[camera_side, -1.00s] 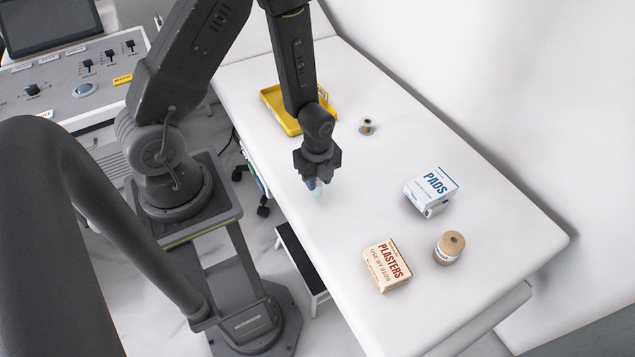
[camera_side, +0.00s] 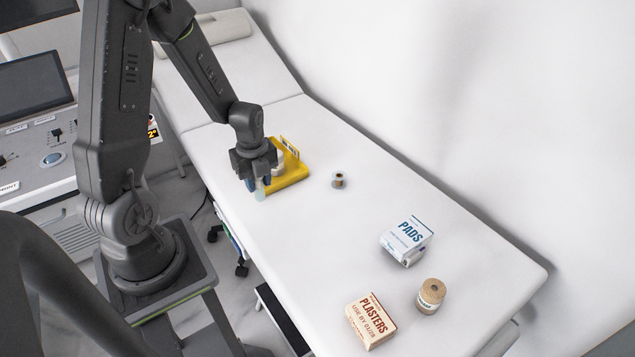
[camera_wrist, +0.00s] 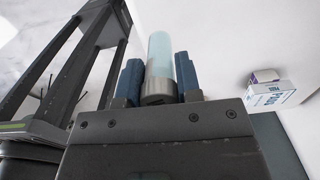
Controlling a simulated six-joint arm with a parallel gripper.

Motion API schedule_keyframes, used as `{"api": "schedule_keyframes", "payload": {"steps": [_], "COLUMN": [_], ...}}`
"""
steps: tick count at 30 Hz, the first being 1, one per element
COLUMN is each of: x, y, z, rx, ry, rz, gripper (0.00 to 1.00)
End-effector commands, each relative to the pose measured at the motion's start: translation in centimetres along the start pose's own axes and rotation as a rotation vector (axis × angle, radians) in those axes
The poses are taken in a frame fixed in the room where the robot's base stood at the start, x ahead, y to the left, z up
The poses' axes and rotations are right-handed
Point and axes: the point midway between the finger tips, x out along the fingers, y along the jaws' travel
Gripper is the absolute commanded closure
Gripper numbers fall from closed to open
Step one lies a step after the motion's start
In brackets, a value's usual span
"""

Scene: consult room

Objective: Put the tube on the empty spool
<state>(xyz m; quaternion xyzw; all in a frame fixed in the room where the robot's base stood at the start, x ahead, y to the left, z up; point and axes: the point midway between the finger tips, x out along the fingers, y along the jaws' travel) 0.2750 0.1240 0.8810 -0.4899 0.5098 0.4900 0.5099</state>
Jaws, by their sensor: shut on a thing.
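My gripper (camera_side: 260,186) is shut on a pale blue, see-through tube (camera_side: 260,192). In the wrist view, the tube (camera_wrist: 160,62) stands out between the two blue finger pads, with a grey band or cap at its gripped end. My gripper hangs over the couch beside the near left edge of the yellow tray. A small spool (camera_side: 339,180) with a pale flange and a brown core stands on the couch, right of the tray and apart from my gripper. I cannot tell whether it is bare.
The yellow tray (camera_side: 297,174) has a white item (camera_side: 279,160) in it, partly hidden by my gripper. A PADS box (camera_side: 406,241), a PLASTERS box (camera_side: 371,321) and a tan roll (camera_side: 431,296) stand toward the front. The couch middle is clear.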

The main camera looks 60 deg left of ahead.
Motion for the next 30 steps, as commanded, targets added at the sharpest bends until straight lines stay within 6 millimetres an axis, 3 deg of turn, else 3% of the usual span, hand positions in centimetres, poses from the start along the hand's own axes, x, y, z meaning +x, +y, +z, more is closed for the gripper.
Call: {"api": "schedule_keyframes", "payload": {"steps": [6,15,24,30], "x": [-0.8,-2.5,-3.5,-2.0], "y": [-7.1,-15.0,-18.5,-20.6], "z": [4.7,9.7,11.7,10.1], "rx": [0.053,0.122,0.156,0.163], "ry": [-0.002,-0.001,0.0,0.001], "rz": [-0.002,0.0,0.0,0.002], "gripper": [0.91,0.91,0.91,0.91]}}
